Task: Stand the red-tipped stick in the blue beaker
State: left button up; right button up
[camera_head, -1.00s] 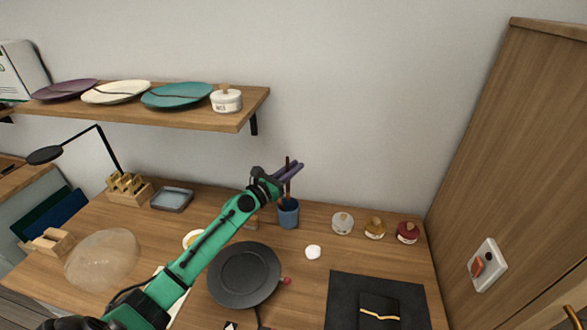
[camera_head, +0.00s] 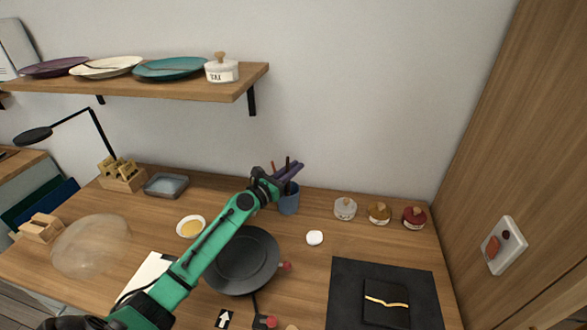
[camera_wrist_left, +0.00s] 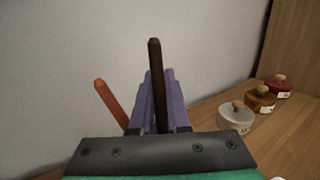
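The blue beaker (camera_head: 289,203) stands upright on the table near the wall. My left gripper (camera_head: 291,173) is just above its rim, its purple fingers closed around a dark, upright stick (camera_head: 288,161). The same stick (camera_wrist_left: 155,75) rises between the fingers in the left wrist view. Its lower end is hidden by the gripper and beaker, and I see no red tip on the part that shows. An orange-brown stick (camera_wrist_left: 110,103) leans left beside the gripper; its lower end is hidden. My right gripper is not in view.
Three small lidded jars, white (camera_head: 345,209), amber (camera_head: 379,214) and red (camera_head: 414,217), stand right of the beaker. A dark round pan (camera_head: 243,262) lies in front, partly under my arm. A shelf (camera_head: 185,88) with plates hangs above left.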

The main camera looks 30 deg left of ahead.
pick_arm(q)
jog(key=o, duration=0.5)
jog(key=b+v, duration=0.3)
jog(key=v, duration=1.1)
jog(key=shift+s+b, duration=0.3)
jog(key=shift+s, duration=0.05)
jog(key=shift+f, duration=0.15)
